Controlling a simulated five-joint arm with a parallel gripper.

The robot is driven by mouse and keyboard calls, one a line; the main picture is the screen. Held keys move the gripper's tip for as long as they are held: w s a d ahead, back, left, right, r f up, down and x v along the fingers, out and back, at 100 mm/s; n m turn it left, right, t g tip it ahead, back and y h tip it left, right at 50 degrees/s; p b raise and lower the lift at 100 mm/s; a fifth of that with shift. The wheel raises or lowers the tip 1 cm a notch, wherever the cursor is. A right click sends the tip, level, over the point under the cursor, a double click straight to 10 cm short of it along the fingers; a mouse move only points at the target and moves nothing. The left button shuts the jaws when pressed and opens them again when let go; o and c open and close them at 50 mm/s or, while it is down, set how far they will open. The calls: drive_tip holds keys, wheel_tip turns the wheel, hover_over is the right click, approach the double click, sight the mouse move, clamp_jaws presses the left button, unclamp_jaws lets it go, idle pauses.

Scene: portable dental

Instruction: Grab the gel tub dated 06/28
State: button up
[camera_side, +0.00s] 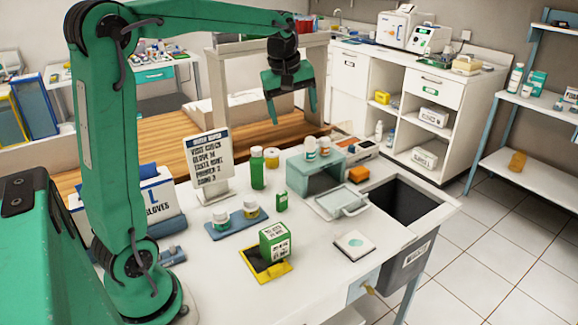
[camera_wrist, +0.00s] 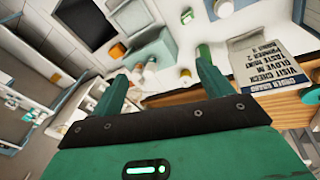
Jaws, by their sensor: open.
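Two small white tubs with coloured labels stand on the blue mat (camera_side: 236,227): a left one (camera_side: 221,216) and a right one (camera_side: 251,206). My gripper (camera_side: 291,106) is open and empty, high above the back of the table, apart from all the tubs. In the wrist view its fingers (camera_wrist: 160,76) point toward the riser (camera_wrist: 152,47).
An order board (camera_side: 210,160) stands at the back left, beside a green bottle (camera_side: 257,168) and a yellow roll (camera_side: 272,157). A green box (camera_side: 273,241) sits on a yellow tray (camera_side: 248,264). A dark open bin (camera_side: 398,200) is at the right.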

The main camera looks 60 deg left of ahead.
drive_tip(key=w+a+f+n+g, duration=0.1)
drive_tip(key=w+a+f+n, duration=0.3)
drive_tip(key=a, duration=0.2)
drive_tip(key=w+a+f+n+g, duration=0.1)
drive_tip(key=w+a+f+n, duration=0.25)
drive_tip(key=a, duration=0.25)
drive_tip(key=n+h, duration=0.1)
drive_tip(key=n, duration=0.7)
hover_over(273, 151)
drive_tip(key=d, duration=0.1)
drive_tip(key=shift+g, duration=0.4)
drive_tip(key=f, duration=1.1)
drive_tip(key=shift+s, duration=0.2)
drive_tip(key=shift+a+f, duration=0.3)
drive_tip(key=shift+f, duration=1.35)
drive_tip(key=shift+f, duration=0.1)
drive_tip(key=shift+a+f, duration=0.1)
drive_tip(key=shift+f, duration=2.4)
drive_tip(key=c, duration=1.1)
